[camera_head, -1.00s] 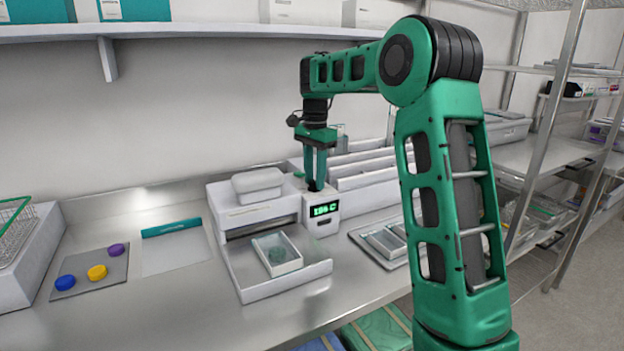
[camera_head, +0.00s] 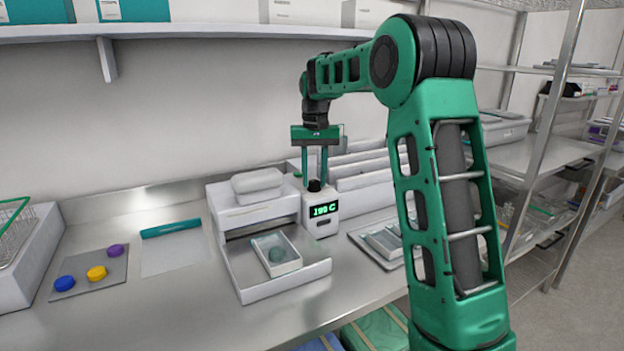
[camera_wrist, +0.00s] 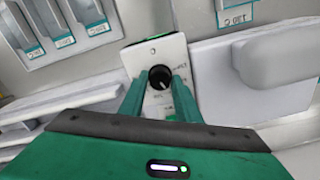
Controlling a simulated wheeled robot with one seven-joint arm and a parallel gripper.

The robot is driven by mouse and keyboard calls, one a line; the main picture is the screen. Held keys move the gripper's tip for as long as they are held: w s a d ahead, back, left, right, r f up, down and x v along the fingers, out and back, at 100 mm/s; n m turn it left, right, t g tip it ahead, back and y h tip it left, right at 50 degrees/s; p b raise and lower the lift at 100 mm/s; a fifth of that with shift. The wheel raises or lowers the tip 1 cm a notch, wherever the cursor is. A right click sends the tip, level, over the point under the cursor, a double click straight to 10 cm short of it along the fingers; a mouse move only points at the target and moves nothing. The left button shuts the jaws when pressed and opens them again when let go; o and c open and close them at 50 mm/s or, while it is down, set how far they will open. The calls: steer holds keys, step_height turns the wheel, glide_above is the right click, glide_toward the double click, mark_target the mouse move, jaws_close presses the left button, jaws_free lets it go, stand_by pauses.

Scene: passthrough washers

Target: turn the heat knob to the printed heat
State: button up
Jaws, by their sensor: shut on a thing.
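The heat knob (camera_wrist: 160,78) is a round black dial with a white mark, on top of a small white control box (camera_head: 321,226). It also shows in the head view (camera_head: 314,186). The green display (camera_head: 325,209) on the box's front seems to read 190 C. My gripper (camera_wrist: 164,92) points down over the box, with its two green fingers on either side of the knob, shut on it. A printed temperature label (camera_wrist: 238,18) is at the top of the wrist view; its number is hard to read.
A white machine with an open drawer (camera_head: 296,282) stands left of the control box, a clear-walled tray inside it. White bins (camera_head: 365,181) stand behind and right. A metal tray (camera_head: 367,249) lies to the right. A mat with coloured caps (camera_head: 110,266) lies far left.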

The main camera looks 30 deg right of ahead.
mark_target(314, 181)
steer(key=n, duration=0.3)
steer(key=shift+w+n, duration=0.1)
steer(key=shift+n, duration=2.2)
steer(key=shift+f, duration=0.1)
steer(key=o, duration=1)
steer(key=shift+o, duration=0.2)
step_height(314, 181, up, 11)
steer(key=shift+f, duration=0.15)
